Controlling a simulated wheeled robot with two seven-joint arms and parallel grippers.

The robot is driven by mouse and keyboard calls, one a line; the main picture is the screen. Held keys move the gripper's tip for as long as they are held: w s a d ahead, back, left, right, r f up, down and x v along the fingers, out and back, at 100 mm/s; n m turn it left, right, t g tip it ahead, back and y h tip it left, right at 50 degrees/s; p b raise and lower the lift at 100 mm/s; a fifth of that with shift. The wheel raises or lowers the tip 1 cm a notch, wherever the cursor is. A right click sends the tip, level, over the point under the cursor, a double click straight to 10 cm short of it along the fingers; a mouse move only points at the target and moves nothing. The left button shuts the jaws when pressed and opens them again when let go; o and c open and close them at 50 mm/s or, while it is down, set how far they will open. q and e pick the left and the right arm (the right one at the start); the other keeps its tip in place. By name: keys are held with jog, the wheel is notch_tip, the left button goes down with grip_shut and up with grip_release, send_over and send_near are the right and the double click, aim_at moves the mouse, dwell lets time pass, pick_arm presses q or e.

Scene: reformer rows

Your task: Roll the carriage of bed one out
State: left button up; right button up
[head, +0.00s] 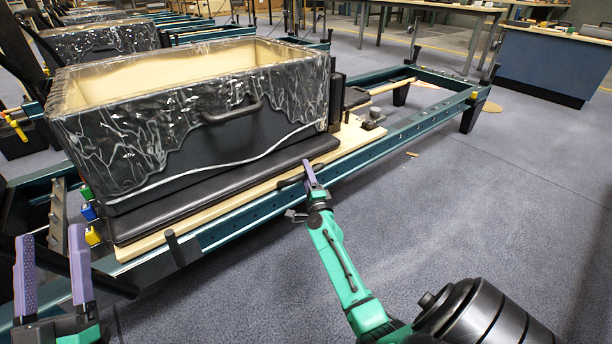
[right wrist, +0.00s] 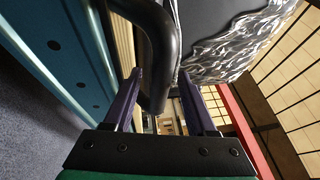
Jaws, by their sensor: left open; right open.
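The nearest bed, a teal-railed frame (head: 408,128), carries a carriage (head: 215,205) with a pale board and black pad. My right gripper (head: 309,174) is at the carriage's near edge, beside a small black handle (head: 288,180). In the right wrist view the black handle bar (right wrist: 160,50) reaches down between the purple fingers of my right gripper (right wrist: 165,88), which are apart. My left gripper (head: 52,255) is open and empty at the lower left, near the bed's left end.
Green, blue and yellow blocks (head: 91,212) sit at the carriage's left end. More beds stand behind at the upper left. A blue-fronted counter (head: 545,65) stands at the upper right. Grey floor (head: 500,190) is free on the right.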

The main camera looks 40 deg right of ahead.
grip_shut()
dwell(1.4)
